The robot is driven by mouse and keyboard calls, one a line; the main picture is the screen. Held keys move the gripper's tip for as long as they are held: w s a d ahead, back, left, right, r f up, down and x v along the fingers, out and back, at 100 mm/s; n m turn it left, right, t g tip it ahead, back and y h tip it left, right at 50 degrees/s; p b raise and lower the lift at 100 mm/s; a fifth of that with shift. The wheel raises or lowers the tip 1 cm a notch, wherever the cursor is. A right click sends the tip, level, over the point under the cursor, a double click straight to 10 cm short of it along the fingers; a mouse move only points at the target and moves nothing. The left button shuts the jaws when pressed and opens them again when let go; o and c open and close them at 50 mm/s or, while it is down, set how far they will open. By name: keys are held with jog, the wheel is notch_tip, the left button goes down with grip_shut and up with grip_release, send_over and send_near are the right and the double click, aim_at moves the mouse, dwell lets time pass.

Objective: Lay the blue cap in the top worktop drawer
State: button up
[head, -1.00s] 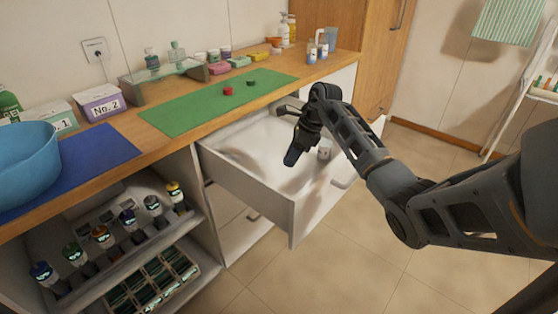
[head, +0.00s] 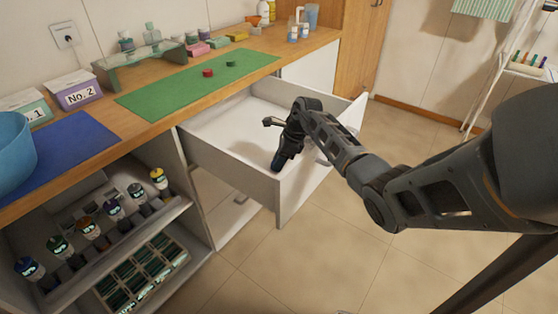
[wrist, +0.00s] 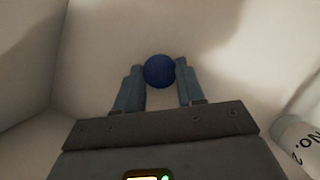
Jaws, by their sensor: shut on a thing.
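The blue cap (wrist: 159,71) is a round dark blue disc between the fingertips of my gripper (wrist: 158,75) in the wrist view. My gripper is shut on it. In the head view my gripper (head: 277,166) points down inside the pulled-out white top drawer (head: 232,166), close to its near corner. The cap is hidden there. The wrist view shows the drawer's pale floor (wrist: 115,35) beyond the cap. I cannot tell whether the cap touches it.
A white bottle marked No. 2 (wrist: 300,140) is at the right in the wrist view. On the worktop, a green mat (head: 185,88) bears a red cap (head: 208,73) and a dark green cap (head: 231,64). A shelf of bottles (head: 88,228) stands open below.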

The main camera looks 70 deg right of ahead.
jog(key=o, duration=1.1)
jog(key=shift+f, duration=0.1)
jog(key=v, duration=1.2)
